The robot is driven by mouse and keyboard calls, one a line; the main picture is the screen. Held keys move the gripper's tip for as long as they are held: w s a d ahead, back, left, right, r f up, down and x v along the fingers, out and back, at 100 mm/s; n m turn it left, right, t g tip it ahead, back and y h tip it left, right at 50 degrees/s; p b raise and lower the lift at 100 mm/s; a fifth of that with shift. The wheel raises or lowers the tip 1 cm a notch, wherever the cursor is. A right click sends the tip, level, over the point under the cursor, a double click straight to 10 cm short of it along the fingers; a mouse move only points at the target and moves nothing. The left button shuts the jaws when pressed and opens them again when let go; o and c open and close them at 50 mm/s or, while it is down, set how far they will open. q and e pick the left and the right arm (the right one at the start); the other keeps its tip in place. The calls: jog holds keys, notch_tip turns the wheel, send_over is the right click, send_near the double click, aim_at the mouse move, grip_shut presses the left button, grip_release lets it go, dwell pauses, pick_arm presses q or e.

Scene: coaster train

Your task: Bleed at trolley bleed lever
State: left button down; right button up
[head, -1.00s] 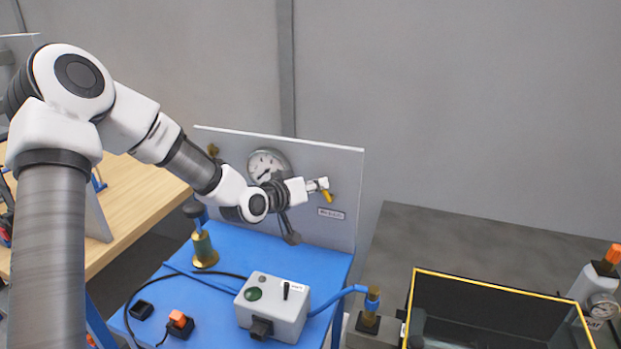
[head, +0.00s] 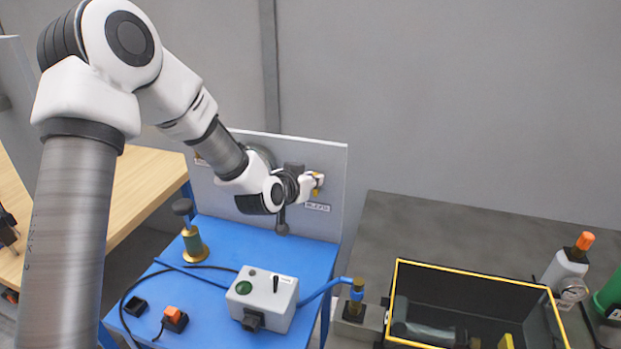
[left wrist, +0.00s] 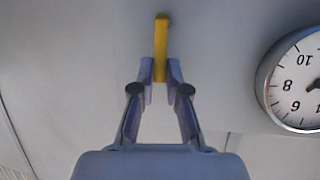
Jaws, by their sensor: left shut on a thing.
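The bleed lever (head: 315,190) is a small yellow handle on the upright grey panel (head: 334,170) at the back of the blue trolley (head: 225,225). A label plate (head: 317,207) sits just below it. My left gripper (head: 312,182) is at the lever, partly hidden by its own wrist. In the left wrist view the lever (left wrist: 161,40) is a yellow bar, its lower end between the fingertips of my left gripper (left wrist: 160,78), which is shut on it. The round gauge (left wrist: 300,85) shows at the right there; in the head view my arm mostly covers it. My right gripper is not in view.
On the trolley are a grey control box (head: 262,300), a brass fitting with a black knob (head: 195,245), an orange switch (head: 173,318) and blue hose. A yellow-rimmed dark bin (head: 470,275) stands right. A wooden bench (head: 130,190) is left.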

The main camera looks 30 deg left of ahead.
pick_arm(q)
jog(key=c, duration=1.2)
grip_release()
jog(key=v, duration=1.2)
jog(key=shift+f, duration=0.1)
